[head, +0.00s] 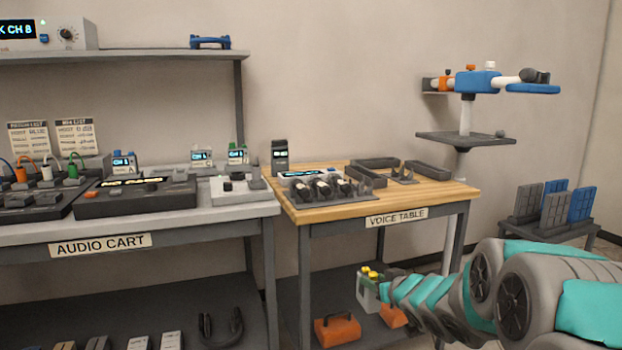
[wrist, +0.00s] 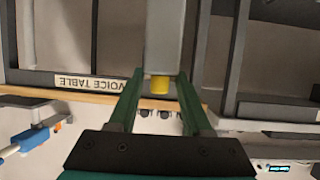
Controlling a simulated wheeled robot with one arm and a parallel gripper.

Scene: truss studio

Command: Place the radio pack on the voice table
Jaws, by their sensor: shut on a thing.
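The radio pack (head: 366,293) is a light grey box with yellow knobs on top. My gripper (head: 382,288) is shut on it and holds it upright in front of the voice table (head: 446,190), below the tabletop. The wrist view shows the grey radio pack (wrist: 165,40) and a yellow knob between the two green fingers (wrist: 160,95). The voice table has a wooden top and a name label on its front edge. In the wrist view the label (wrist: 88,82) appears upside down. The lower part of the pack is partly hidden in both views.
A rack of microphones (head: 325,193), a dark handset (head: 280,157) and dark open trays (head: 375,164) stand on the voice table. Its front right top is bare. The audio cart (head: 230,212) stands at left. Orange cases (head: 337,330) lie below. A stand (head: 465,135) rises behind right.

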